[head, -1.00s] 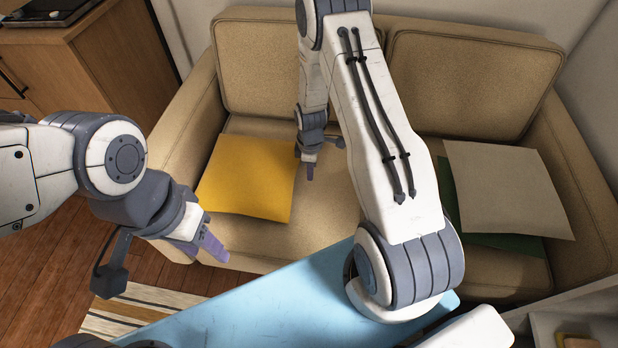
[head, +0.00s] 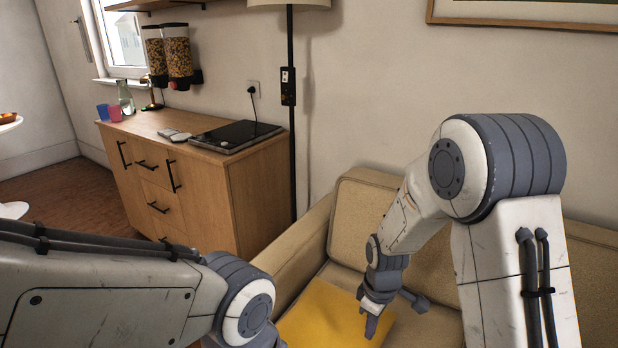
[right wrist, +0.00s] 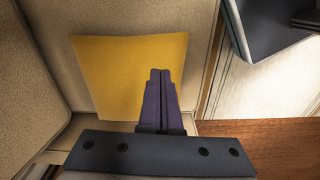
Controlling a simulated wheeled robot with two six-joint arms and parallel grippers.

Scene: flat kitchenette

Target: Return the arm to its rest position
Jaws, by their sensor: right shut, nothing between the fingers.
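My right arm comes in from the right in the head view and bends down over the sofa. Its gripper (head: 371,326) hangs above the yellow cloth (head: 318,312) on the sofa seat, with its fingers shut and empty. In the right wrist view the shut fingers (right wrist: 160,76) point over the same yellow cloth (right wrist: 110,65). My left arm shows at the lower left of the head view. Its gripper is outside the picture.
The beige sofa (head: 285,250) fills the lower right. A wooden cabinet (head: 240,195) with a hob (head: 236,136) on top stands left of it, with a black lamp pole (head: 292,160) between. Brown floor (head: 65,195) is open at the left.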

